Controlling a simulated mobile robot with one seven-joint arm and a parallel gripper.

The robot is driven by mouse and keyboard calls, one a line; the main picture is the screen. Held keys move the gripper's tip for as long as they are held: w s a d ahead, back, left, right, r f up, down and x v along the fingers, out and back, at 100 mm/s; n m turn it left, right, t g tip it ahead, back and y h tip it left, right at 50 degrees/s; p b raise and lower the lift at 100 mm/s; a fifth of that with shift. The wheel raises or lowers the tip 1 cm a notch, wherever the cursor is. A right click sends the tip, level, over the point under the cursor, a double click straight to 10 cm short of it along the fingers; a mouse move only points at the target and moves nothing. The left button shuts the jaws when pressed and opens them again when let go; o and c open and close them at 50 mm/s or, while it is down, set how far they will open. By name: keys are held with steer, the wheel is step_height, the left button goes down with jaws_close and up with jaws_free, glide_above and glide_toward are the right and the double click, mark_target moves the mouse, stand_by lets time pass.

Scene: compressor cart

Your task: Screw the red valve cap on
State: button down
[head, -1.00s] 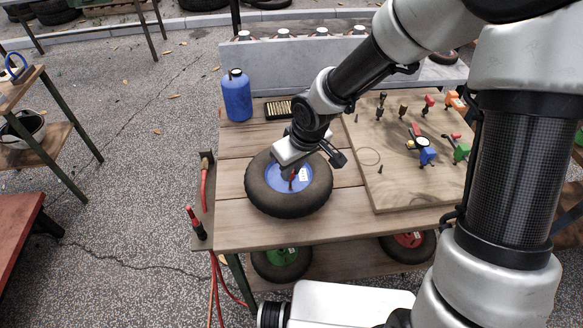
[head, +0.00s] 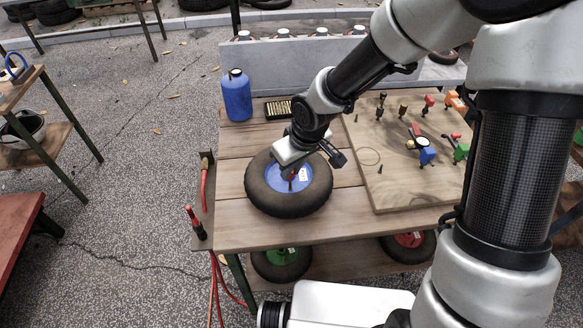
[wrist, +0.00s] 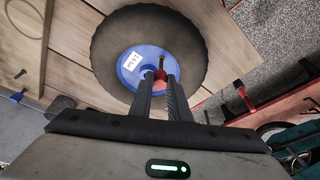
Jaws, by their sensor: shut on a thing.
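The wheel, a black tyre (head: 262,190) with a blue hub (head: 281,180), lies flat on the cart's wooden top. It also fills the upper middle of the wrist view (wrist: 108,50), with a white label on its hub. My gripper (head: 290,178) reaches down over the hub. In the wrist view my gripper (wrist: 161,80) has its fingers close together at a small red cap (wrist: 160,74) on the hub's valve stem. The jaws are shut on the cap. The fingers partly hide it, so I cannot tell how far it sits on the stem.
A wooden board (head: 400,185) with several valves and fittings lies right of the wheel. A blue bottle (head: 237,98) and a dark tray (head: 278,109) stand behind it. A red-handled hose tool (head: 196,224) hangs at the cart's left edge. More wheels lie on the lower shelf.

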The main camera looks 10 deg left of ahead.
steer(key=shift+f+b, duration=0.95)
steer(key=shift+f, duration=0.15)
steer(key=shift+f+b, duration=0.1)
steer(key=shift+b, duration=0.35)
steer(key=m+b, duration=0.2)
steer(key=b, duration=0.2)
steer(key=shift+a+m+t+h, duration=0.1)
steer(key=shift+m+t+h, duration=0.2)
steer(key=shift+m+h, duration=0.1)
steer(key=shift+r, duration=0.2)
steer(key=shift+f+m+b, duration=0.15)
steer(key=shift+m+b, duration=0.25)
steer(key=shift+b, duration=0.35)
steer(key=m+b, duration=0.2)
steer(key=b, duration=0.2)
steer(key=shift+a+h, duration=0.1)
steer(key=shift+h, duration=0.2)
steer(key=shift+r+m+t+b, duration=0.2)
steer(key=shift+m+t+b, duration=0.1)
steer(key=shift+m, duration=0.1)
steer(key=shift+f+m+b, duration=0.15)
steer(key=shift+m+b, duration=0.15)
steer(key=shift+b, duration=0.4)
steer(key=shift+m+h+b, duration=0.4)
steer(key=shift+m+b, duration=0.3)
steer(key=shift+b, duration=0.3)
